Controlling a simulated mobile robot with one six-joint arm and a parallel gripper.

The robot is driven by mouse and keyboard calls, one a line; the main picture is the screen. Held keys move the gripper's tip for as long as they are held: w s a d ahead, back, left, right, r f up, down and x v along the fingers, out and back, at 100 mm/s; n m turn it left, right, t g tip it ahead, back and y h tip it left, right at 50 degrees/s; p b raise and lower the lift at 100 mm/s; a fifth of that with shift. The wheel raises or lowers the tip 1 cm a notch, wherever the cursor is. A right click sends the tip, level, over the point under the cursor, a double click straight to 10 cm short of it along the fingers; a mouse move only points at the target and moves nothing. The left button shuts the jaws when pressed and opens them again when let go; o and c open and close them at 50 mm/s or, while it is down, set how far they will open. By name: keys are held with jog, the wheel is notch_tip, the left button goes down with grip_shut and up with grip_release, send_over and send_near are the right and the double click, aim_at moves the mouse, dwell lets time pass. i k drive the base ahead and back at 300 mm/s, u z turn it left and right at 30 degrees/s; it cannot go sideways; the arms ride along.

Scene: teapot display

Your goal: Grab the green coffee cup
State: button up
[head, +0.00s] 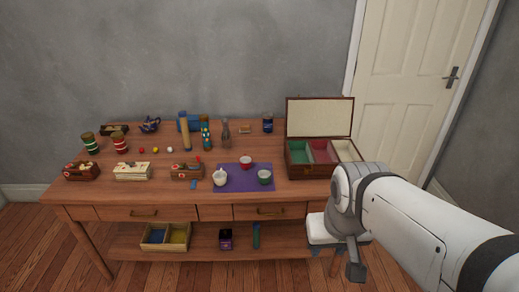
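A small green cup (264,177) stands upright on the right part of a purple mat (236,183), near the front edge of the wooden table (100,190). A red cup (246,163) stands behind it, and a white cup or jug (220,178) stands to its left. My gripper (354,272) is at the lower right, in front of the table and below its top, apart from the green cup. Its fingers are small and seen from behind, so I cannot tell whether they are open.
An open wooden box (320,172) with coloured compartments stands right of the mat. Decorated boxes (132,171), jars, bottles and a teapot (150,125) fill the left and back of the table. A lower shelf holds a divided tray (166,236). A closed door (415,75) is behind.

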aim_at(264, 176)
jog(key=k, duration=0.5)
jog(key=u, duration=0.8)
jog(key=i, duration=2.05)
jog(key=z, duration=0.9)
